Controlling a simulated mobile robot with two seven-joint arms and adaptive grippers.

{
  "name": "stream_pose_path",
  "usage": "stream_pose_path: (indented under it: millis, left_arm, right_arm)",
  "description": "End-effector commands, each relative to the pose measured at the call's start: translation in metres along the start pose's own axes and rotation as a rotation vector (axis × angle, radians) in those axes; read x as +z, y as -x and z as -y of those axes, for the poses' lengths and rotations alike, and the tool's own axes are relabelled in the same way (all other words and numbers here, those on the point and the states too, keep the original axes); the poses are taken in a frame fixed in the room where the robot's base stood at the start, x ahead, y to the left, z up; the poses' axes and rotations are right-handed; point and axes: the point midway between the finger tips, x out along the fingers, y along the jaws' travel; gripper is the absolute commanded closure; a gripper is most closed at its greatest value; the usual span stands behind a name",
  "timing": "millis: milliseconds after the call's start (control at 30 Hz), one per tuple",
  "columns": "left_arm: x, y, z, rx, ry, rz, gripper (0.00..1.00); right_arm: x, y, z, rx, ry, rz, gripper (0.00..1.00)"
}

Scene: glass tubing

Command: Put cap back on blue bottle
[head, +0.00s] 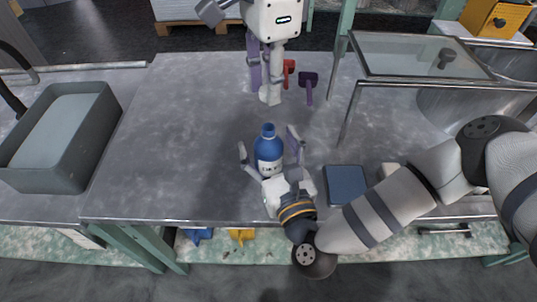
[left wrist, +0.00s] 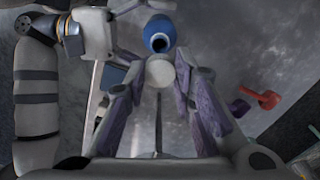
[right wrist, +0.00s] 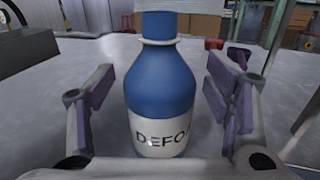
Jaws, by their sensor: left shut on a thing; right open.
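The blue bottle (head: 268,152) stands upright on the table, with a white label. Its dark open mouth shows in the left wrist view (left wrist: 160,42). My right gripper (head: 268,152) is open, with one finger on each side of the bottle. In the right wrist view the bottle (right wrist: 162,90) stands between the purple-padded fingers, with gaps on both sides. My left gripper (head: 266,90) is farther back, above the table, shut on a pale round cap (left wrist: 160,71). In the left wrist view the cap sits at the fingertips, apart from the bottle. The cap's far side is hidden.
A red tool (head: 289,68) and a purple tool (head: 309,84) lie beside my left gripper. A dark blue square pad (head: 345,184) lies right of the bottle. A grey bin (head: 98,122) stands at left, a glass-topped frame (head: 420,56) at right. The table's left-middle is clear.

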Motion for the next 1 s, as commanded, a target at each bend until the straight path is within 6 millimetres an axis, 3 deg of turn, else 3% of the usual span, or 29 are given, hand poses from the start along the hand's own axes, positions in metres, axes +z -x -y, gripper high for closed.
stream_pose_path:
  millis: [67,367,467,800,1000]
  left_arm:
    - [0.0,0.0,0.0,0.0,0.0,0.0,0.85]
    - [0.0,0.0,0.0,0.0,0.0,0.0,0.85]
    - [0.0,-0.002,0.0,0.0,0.0,0.001,0.85]
    - [0.0,-0.049,0.0,-0.001,0.0,0.002,0.85]
    - [0.0,-0.051,0.0,-0.002,0.0,0.0,0.85]
  right_arm:
    - [0.0,0.0,0.0,0.0,0.0,0.0,0.3]
    - [0.0,0.001,0.0,0.0,0.0,0.0,0.98]
    - [0.0,0.001,0.0,0.0,0.0,0.0,1.0]
    - [0.0,0.001,0.0,0.0,0.0,0.0,1.0]
    - [0.0,0.001,0.0,0.0,0.0,0.0,1.0]
